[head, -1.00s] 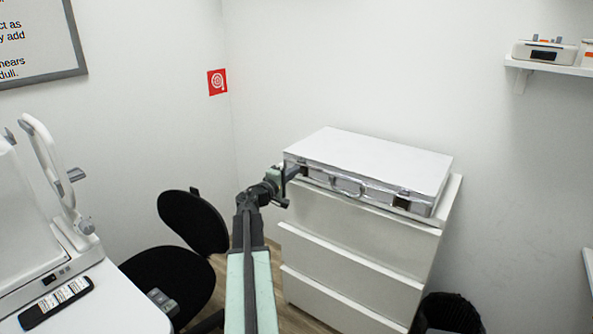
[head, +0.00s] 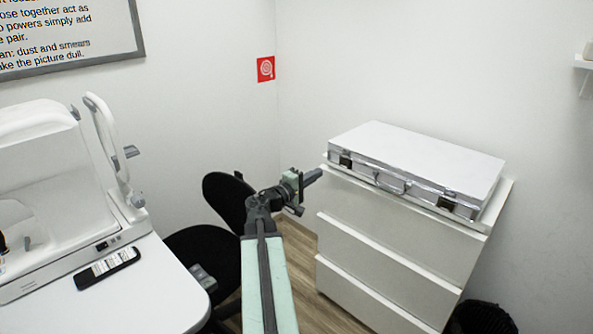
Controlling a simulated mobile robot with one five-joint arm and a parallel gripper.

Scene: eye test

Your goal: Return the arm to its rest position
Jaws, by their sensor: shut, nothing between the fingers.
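My arm reaches up from the bottom middle of the head view, with my gripper (head: 312,177) at its far end. The gripper is shut and holds nothing. Its tip points right, toward the drawer cabinet (head: 385,263), and appears in front of the wall just left of the silver case (head: 420,165). The case lies closed on top of the cabinet. A small gap of wall shows between the gripper tip and the case in the picture.
A black chair (head: 226,196) stands behind my arm on the left. A white table (head: 165,290) carries a white instrument (head: 50,150) and a remote control (head: 108,268). A black bin (head: 482,318) stands at the lower right. Some wooden floor shows between chair and cabinet.

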